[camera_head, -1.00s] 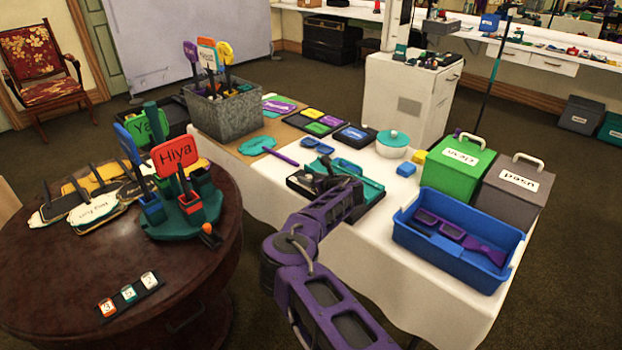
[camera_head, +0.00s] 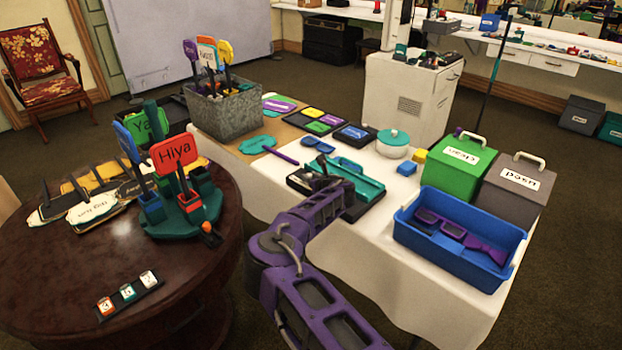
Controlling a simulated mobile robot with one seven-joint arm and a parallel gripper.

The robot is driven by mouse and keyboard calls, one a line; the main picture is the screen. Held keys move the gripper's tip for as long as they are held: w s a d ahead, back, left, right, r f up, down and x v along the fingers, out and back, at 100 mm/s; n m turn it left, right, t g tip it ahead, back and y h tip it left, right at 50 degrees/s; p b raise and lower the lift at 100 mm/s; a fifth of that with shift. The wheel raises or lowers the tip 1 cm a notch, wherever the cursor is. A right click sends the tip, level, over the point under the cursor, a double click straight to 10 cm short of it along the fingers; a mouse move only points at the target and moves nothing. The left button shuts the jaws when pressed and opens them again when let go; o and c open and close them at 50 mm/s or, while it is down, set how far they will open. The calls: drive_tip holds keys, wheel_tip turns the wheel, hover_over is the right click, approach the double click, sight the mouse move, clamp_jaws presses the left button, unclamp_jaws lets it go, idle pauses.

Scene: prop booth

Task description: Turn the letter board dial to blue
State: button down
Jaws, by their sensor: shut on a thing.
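The letter board (camera_head: 362,185) is a teal tray-like piece with a black unit (camera_head: 297,183) at its left end, lying on the white table. My gripper (camera_head: 318,180) is down at this black end, dark and small in the view. It is shut on the dial, which the gripper and its wrist hide. I cannot see the dial's colour marks or which colour it points to. My purple arm reaches in from the bottom and covers the near side of the board.
A teal round pot (camera_head: 393,144) and small blocks sit behind the board. A round wooden table (camera_head: 110,265) with signs is at the left.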

drive_tip(key=m+h+b, duration=0.1)
drive_tip(key=h, duration=0.1)
drive_tip(key=m+t+h+b, duration=0.1)
drive_tip(key=m+h+b, duration=0.1)
drive_tip(key=shift+s+a+f+m, duration=0.1)
drive_tip(key=shift+a+f+m, duration=0.1)
drive_tip(key=shift+a+m, duration=0.15)
drive_tip(key=shift+r+m+t+h+b, duration=0.1)
drive_tip(key=shift+m+t+h+b, duration=0.2)
drive_tip(key=shift+m+h+b, duration=0.6)
drive_tip(key=shift+h, duration=0.4)
drive_tip(key=c, duration=0.6)
unclamp_jaws()
drive_tip(key=shift+c, duration=0.2)
drive_tip(key=shift+r, duration=0.1)
drive_tip(key=p+v, duration=0.1)
drive_tip(key=v, duration=1.6)
drive_tip(key=shift+s+p, duration=0.15)
drive_tip(key=shift+p, duration=0.25)
drive_tip(key=shift+a+r+m, duration=0.15)
drive_tip(key=shift+m, duration=0.1)
